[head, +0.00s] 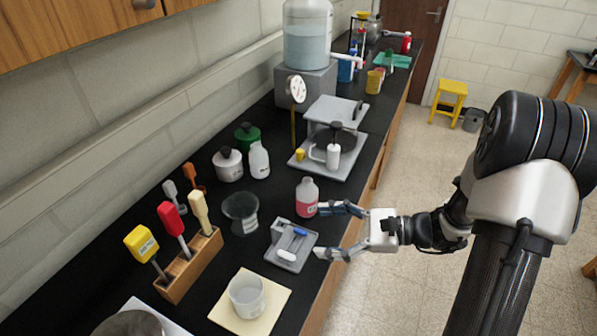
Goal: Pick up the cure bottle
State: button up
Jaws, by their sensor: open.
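My gripper (322,231) is open and empty, reaching in from the right over the counter's edge. Its upper finger is close beside the bottle's lower right side; I cannot tell whether it touches. The bottle does not sit between the fingers in this view. A white labelled bottle (259,160) stands farther back to the left.
A grey tray (274,257) with small blue and white items lies just left of my fingertips. A beaker (247,295) on a pale board, a dark-rimmed cup (240,212) and a wooden tool rack (190,264) stand nearby. A grey plate apparatus (337,165) is behind the pink-red bottle.

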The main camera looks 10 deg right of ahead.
aim_at(316, 203)
jog(key=w+d+f+m+t+h+p, duration=0.2)
jog(key=w+d+f+m+t, duration=0.2)
jog(key=d+f+m+t, duration=0.45)
jog(key=shift+g+h, duration=0.25)
jog(key=shift+h, duration=0.05)
jog(key=x, duration=0.3)
jog(key=r+b+x, duration=0.1)
jog(key=x, duration=0.3)
jog(key=d+b+x, duration=0.1)
jog(key=x, duration=0.3)
jog(key=shift+w+a+r, duration=0.1)
jog(key=shift+w+r, duration=0.25)
jog(key=shift+w, duration=0.15)
jog(key=w+a, duration=0.1)
jog(key=w+a+f+b, duration=0.1)
jog(key=w, duration=0.1)
jog(key=shift+w+a, duration=0.15)
jog(key=shift+w, duration=0.05)
jog(key=shift+w+a, duration=0.4)
jog(key=shift+c, duration=0.4)
jog(key=c, duration=1.2)
